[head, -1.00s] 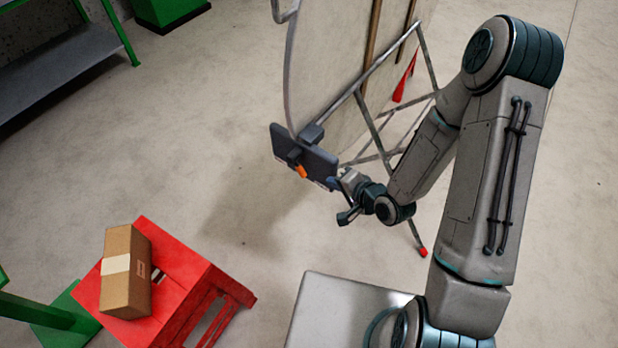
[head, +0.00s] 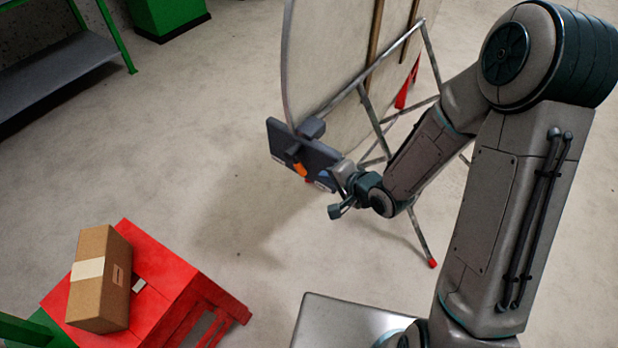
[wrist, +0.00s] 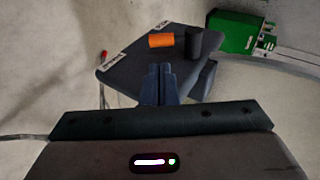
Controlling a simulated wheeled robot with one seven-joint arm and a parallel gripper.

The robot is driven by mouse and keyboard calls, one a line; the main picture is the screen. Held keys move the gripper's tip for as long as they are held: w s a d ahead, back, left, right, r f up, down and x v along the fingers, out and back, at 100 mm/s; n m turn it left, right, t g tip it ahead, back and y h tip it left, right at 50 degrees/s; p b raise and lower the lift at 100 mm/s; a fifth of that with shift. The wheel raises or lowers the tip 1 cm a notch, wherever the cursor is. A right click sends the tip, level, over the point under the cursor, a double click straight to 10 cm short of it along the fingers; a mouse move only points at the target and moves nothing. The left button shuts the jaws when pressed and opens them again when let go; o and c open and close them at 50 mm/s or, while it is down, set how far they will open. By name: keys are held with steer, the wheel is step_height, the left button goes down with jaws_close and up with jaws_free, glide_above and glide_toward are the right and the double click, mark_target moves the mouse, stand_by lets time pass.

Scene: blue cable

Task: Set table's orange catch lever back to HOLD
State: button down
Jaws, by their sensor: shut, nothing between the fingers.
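The orange catch lever (head: 299,169) sits on a dark plate (head: 322,157) fixed at the edge of the upturned table (head: 335,60). In the wrist view the lever's orange grip (wrist: 161,40) lies beside a dark round hub (wrist: 200,44). The plate (wrist: 125,70) carries two white labels, one at its left and one near its far edge; I cannot read them surely. My gripper (wrist: 160,68) is shut and empty, with its fingertips in front of the plate, below the orange grip in the picture and apart from it. In the head view my gripper (head: 337,172) is at the plate's right side.
A red stool (head: 190,285) with a cardboard box (head: 100,280) stands at the lower left. A green-framed shelf (head: 60,65) and a green block (head: 165,15) are at the back left. Metal table legs (head: 420,235) stand behind my wrist. The floor between stool and table is clear.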

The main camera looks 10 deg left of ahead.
mark_target(303, 170)
steer(key=b+x, duration=0.4)
steer(key=x, duration=0.4)
steer(key=shift+s+f+b, duration=0.1)
steer(key=shift+b, duration=0.2)
steer(key=shift+w+a+f, duration=0.2)
steer(key=shift+w+a, duration=0.15)
steer(key=shift+a, duration=0.05)
